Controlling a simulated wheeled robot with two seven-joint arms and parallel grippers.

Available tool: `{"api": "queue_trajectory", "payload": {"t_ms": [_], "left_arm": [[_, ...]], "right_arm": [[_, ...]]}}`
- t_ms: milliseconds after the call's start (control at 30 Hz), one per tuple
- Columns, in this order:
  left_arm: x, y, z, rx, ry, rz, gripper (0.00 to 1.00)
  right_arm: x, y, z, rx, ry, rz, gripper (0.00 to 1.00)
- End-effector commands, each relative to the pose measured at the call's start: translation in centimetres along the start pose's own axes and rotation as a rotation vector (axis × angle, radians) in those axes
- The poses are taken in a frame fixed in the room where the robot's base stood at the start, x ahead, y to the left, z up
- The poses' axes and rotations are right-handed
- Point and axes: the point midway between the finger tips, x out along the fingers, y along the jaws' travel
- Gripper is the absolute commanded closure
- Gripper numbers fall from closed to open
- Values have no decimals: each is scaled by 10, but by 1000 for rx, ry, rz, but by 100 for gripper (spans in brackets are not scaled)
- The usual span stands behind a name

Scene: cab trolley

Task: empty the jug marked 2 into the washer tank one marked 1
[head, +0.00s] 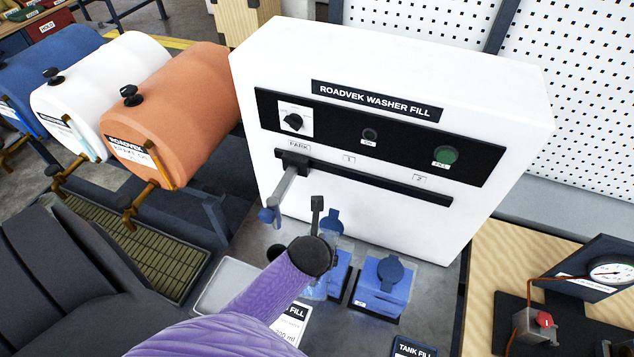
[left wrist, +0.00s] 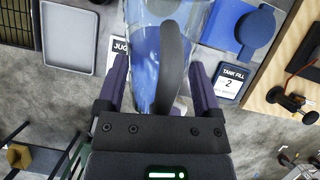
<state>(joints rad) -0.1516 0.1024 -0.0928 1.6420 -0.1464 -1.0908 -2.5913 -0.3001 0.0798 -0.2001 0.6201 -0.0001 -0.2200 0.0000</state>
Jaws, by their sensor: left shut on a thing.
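A clear jug (left wrist: 150,85) with a dark curved handle (left wrist: 175,65) is between the purple fingers of my left gripper (left wrist: 158,68), which is shut on it. In the head view the jug (head: 318,288) is mostly hidden behind my purple arm. Its number and how much liquid it holds cannot be read. A blue tank (head: 341,270) stands just behind the jug, partly hidden; a round blue cap (head: 332,222) shows above it. A second blue tank (head: 380,298) to its right has its round cap on top. My right gripper is in neither view.
The white washer-fill machine (head: 400,95) stands behind, with a grey lever (head: 285,188) at PARK and a slot marked 1 and 2. A grey tray (left wrist: 68,38) lies left of the jug. Orange (head: 190,100) and white (head: 95,90) drums stand left. A gauge (head: 608,270) is at right.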

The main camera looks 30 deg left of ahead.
Motion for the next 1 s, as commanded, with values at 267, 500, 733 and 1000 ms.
{"api": "queue_trajectory", "payload": {"t_ms": [267,500,733,1000], "left_arm": [[10,-1,9,3,234,-4,100],[16,0,20,2,399,-2,100],[20,-1,29,1,537,-2,100],[19,-1,38,1,640,-3,100]], "right_arm": [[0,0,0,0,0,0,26],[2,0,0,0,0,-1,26],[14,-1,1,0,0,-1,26],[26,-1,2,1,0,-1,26]]}}
